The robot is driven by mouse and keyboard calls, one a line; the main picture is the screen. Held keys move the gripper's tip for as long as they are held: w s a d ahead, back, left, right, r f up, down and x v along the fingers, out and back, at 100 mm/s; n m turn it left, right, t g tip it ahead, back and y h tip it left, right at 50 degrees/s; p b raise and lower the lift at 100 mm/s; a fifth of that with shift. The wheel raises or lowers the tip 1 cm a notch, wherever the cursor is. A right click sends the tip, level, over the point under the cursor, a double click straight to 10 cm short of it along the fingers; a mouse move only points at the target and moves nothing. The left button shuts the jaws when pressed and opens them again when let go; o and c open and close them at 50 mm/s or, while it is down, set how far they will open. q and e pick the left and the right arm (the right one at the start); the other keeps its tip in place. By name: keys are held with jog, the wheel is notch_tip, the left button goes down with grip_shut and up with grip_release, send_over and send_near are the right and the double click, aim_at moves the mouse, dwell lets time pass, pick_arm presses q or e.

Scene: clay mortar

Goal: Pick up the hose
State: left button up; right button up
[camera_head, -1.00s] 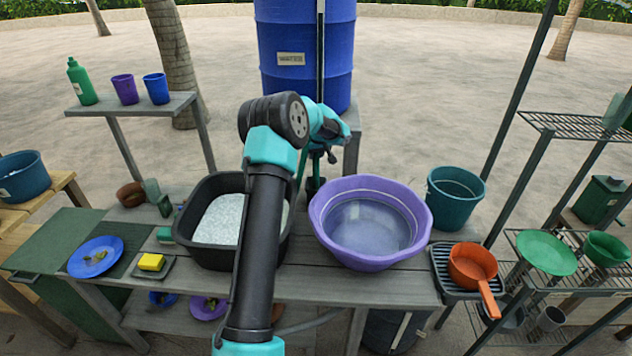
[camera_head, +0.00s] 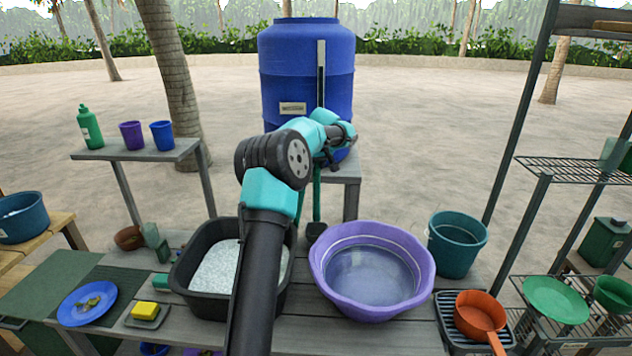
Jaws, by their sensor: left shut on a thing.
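My left arm reaches from the bottom middle toward the blue water barrel (camera_head: 307,70). My left gripper (camera_head: 333,161) is at the barrel's lower front, mostly hidden behind my own wrist, and is shut on the hose. A thin green length of what appears to be the hose (camera_head: 317,192) hangs below the gripper, with a dark end near the back edge of the table. Its upper part and the grip point are hard to make out. My right gripper is not in view.
A purple basin (camera_head: 418,291) with water and a black tub (camera_head: 190,272) of pale grains stand on the table. A teal bucket (camera_head: 457,245) and an orange pan (camera_head: 480,314) are at right. A blue plate (camera_head: 76,312) and yellow sponge (camera_head: 146,308) lie at left.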

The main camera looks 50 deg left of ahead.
pick_arm(q)
jog(key=shift+r, duration=1.9)
notch_tip(320, 180, up, 10)
dwell(0.4)
dwell(0.5)
jog(key=s+d+f+h, duration=0.1)
jog(key=s+f+h, duration=0.2)
jog(key=f, duration=0.3)
jog(key=s+f+h, duration=0.2)
jog(key=f, duration=0.4)
jog(key=shift+s+d+f+n+t+h, duration=0.2)
jog(key=shift+s+d+n+t+h, duration=0.1)
jog(key=shift+s+d+t+h, duration=0.1)
jog(key=shift+f, duration=0.1)
